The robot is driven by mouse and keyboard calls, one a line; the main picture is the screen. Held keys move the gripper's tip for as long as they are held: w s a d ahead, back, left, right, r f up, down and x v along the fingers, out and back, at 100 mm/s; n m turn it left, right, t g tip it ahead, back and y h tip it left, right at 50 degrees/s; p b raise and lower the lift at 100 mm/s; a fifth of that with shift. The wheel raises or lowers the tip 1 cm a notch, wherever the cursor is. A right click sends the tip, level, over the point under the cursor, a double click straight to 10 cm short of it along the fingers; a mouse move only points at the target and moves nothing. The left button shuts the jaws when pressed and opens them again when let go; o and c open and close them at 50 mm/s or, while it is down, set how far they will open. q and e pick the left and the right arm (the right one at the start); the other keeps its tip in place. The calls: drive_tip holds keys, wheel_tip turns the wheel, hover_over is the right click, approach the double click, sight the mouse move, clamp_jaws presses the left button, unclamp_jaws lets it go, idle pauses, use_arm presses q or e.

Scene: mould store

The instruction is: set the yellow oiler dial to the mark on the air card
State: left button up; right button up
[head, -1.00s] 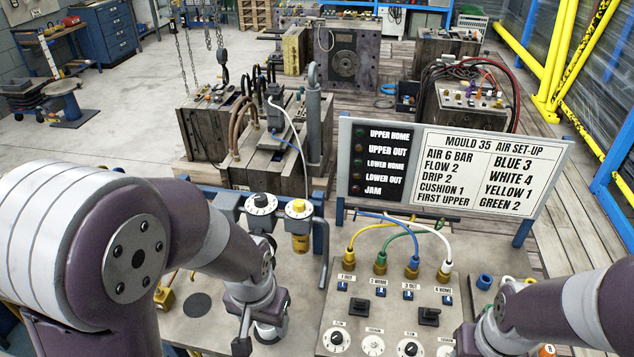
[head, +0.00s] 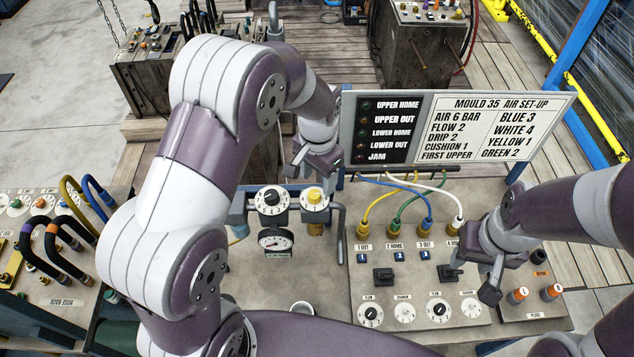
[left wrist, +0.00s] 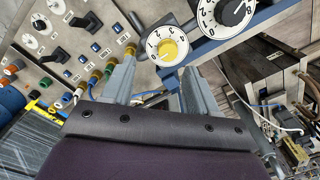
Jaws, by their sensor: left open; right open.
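The yellow oiler dial (head: 314,195) has a yellow knob on a white numbered face, on top of the oiler at the panel's back edge. It also shows in the left wrist view (left wrist: 168,48), where 1, 2 and 3 are legible; I cannot tell its exact setting. The air card (head: 497,126) reads DRIP 2, FLOW 2 and AIR 6 BAR. My left gripper (head: 318,168) is open and empty, just behind and above the dial. In the left wrist view the dial lies between and beyond its fingers (left wrist: 158,70). My right gripper (head: 489,287) is open above the right panel.
A black-knobbed dial (head: 271,198) stands close left of the oiler, above a pressure gauge (head: 276,239). A bent grey pipe (head: 340,225) is close on the right. The valve panel (head: 410,315) has coloured hoses and switches. The lamp board (head: 387,127) rises behind.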

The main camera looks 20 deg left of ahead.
sight(314, 194)
use_arm(q)
drive_tip(key=f, duration=0.2)
drive_tip(key=w+a+f+p, duration=0.1)
drive_tip(key=f, duration=0.3)
drive_tip(key=shift+w+a+f+p, duration=0.2)
drive_tip(key=shift+a+f+p, duration=0.15)
drive_tip(key=shift+p, duration=0.05)
drive_tip(key=shift+s+d+f, duration=0.1)
drive_tip(key=shift+s+d, duration=0.3)
drive_tip(key=shift+d, duration=0.05)
drive_tip(key=shift+w+a, duration=0.1)
drive_tip(key=c, duration=0.7)
drive_tip(key=shift+a, duration=0.1)
drive_tip(key=c, duration=0.3)
drive_tip(key=shift+c, duration=0.2)
use_arm(e)
drive_tip(key=shift+w+a+r, duration=0.2)
drive_tip(key=shift+a+r, duration=0.05)
drive_tip(key=shift+r, duration=0.4)
drive_tip(key=shift+w+a+r, duration=0.2)
drive_tip(key=shift+a+r, duration=0.05)
drive_tip(key=shift+r, duration=0.35)
drive_tip(key=shift+f, duration=0.1)
